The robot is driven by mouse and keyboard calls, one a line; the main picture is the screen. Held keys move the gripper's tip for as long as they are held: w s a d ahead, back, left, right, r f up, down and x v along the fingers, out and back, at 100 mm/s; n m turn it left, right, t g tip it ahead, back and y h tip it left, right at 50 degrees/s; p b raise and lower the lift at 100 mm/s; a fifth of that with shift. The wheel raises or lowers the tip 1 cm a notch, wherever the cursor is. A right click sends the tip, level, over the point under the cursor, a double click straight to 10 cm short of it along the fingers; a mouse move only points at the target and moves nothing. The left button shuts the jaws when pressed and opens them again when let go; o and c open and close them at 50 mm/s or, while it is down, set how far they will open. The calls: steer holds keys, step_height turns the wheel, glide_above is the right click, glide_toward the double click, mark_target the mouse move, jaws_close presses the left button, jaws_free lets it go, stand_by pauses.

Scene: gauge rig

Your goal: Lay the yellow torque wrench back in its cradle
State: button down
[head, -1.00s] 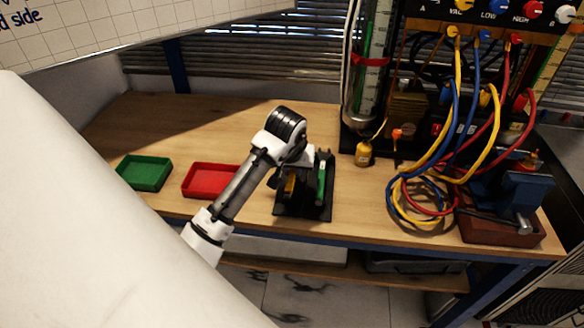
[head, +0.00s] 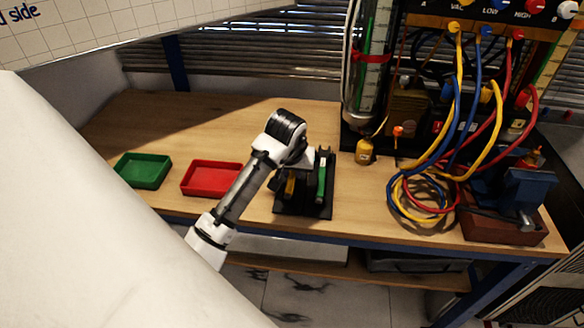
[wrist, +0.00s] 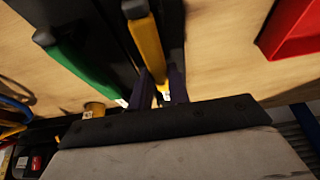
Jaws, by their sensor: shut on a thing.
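The black cradle (head: 283,209) stands near the front edge of the bench, with a green-handled wrench (head: 321,180) in its right side. The yellow torque wrench (head: 289,187) is at the cradle's left side, beside the green one and roughly parallel to it. In the wrist view, my gripper (wrist: 161,90) is shut on the yellow torque wrench (wrist: 147,48), with one dark finger on each side. The green wrench also shows there (wrist: 82,66). My arm hides part of the cradle in the head view. I cannot tell whether the yellow wrench rests fully in it.
A red tray (head: 211,192) and a green tray (head: 142,183) lie left of the cradle. A yellow bottle (head: 364,151), coiled hoses (head: 425,206) and a blue vise (head: 525,190) stand to the right. The bench (head: 225,118) behind is clear.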

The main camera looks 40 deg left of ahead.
steer(key=c, duration=1.3)
jaws_free()
steer(key=shift+o, duration=0.2)
steer(key=b+v, duration=0.1)
steer(key=v, duration=1.2)
steer(key=shift+r, duration=0.4)
